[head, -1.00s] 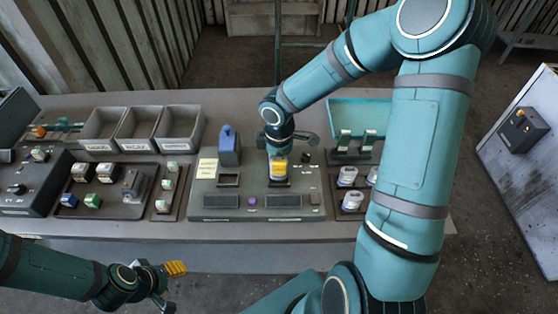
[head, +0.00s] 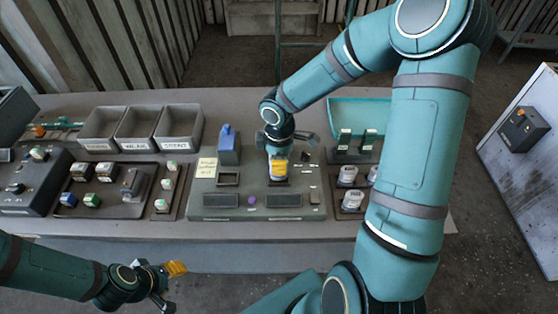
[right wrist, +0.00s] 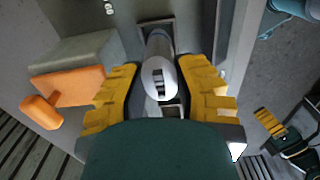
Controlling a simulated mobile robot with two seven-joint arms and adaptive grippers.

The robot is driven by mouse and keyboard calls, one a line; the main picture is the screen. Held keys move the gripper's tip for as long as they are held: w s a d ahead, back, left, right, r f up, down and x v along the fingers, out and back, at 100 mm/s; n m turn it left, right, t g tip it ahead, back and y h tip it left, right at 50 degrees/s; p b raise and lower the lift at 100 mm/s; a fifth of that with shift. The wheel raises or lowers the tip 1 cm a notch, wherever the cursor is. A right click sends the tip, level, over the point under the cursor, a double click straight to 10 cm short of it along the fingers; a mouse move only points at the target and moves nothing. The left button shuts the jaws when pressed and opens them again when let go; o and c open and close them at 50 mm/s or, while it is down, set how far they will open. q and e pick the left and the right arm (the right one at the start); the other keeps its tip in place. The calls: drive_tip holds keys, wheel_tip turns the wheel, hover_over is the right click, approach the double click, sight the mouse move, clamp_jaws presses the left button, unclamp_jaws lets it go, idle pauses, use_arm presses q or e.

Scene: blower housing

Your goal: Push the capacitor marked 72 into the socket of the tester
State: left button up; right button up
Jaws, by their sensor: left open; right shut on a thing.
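My right gripper (head: 279,168) is over the right part of the grey tester (head: 205,212), above a dark recess there. In the right wrist view its yellow fingers are shut on a capacitor (right wrist: 158,78) with a grey body and a white end bearing dark marks that I cannot read for sure. The capacitor's far end points at a rectangular recess (right wrist: 152,22) in the panel. Whether it has entered the recess is hidden. My left gripper (head: 168,278) is open and empty, in front of the bench's front edge.
A blue part (head: 228,140) stands at the tester's back left, beside a pale note (head: 207,168). Grey bins (head: 180,128) and trays of small parts lie left. More capacitors (head: 350,198) stand in a rack on the right. A teal box (head: 345,108) is behind.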

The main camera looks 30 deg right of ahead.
drive_tip(key=shift+f+b, duration=0.9)
drive_tip(key=shift+f, duration=0.15)
drive_tip(key=o, duration=1)
drive_tip(key=shift+c, duration=0.2)
drive_tip(key=shift+r, duration=0.1)
